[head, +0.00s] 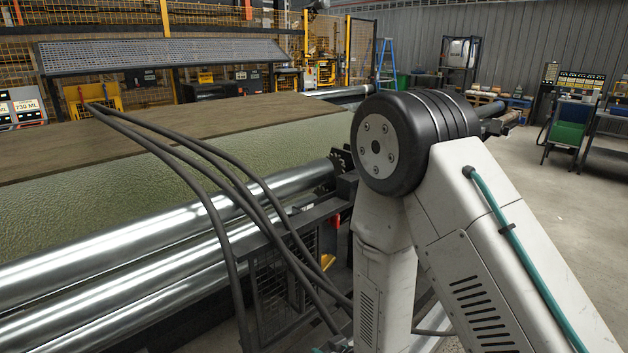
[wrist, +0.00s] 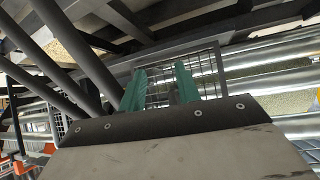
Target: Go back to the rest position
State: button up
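My gripper (wrist: 160,86) shows in the wrist view as two teal fingers beyond a dark plate with bolts. The fingers stand apart with nothing between them, and a wire mesh guard (wrist: 206,72) shows behind them. In the head view my white arm, bent at a black joint, fills the right side, and the gripper is out of sight. Green turf (head: 235,165) lies on the machine at the left, behind shiny steel rollers (head: 150,240). The rollers also show at the right of the wrist view (wrist: 275,84).
Dark cables (head: 205,195) hang across the rollers towards my arm. A mesh guard (head: 285,275) stands below them, close to the arm. Bare floor (head: 545,205) is open at the right.

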jog(key=s+d+r+m+g+h, duration=0.1)
jog(key=s+d+r+m+g, duration=0.1)
jog(key=s+d+r, duration=0.5)
jog(key=s+d+r+m+g+h, duration=0.2)
jog(key=s+d+r, duration=0.6)
jog(key=r, duration=0.9)
jog(key=s+d+r+m+g+h, duration=0.2)
jog(key=s+d+r, duration=0.6)
jog(key=r, duration=0.4)
jog(key=shift+s+d+g, duration=0.25)
jog(key=shift+s+g, duration=0.3)
jog(key=shift+g, duration=0.25)
jog(key=shift+o, duration=0.4)
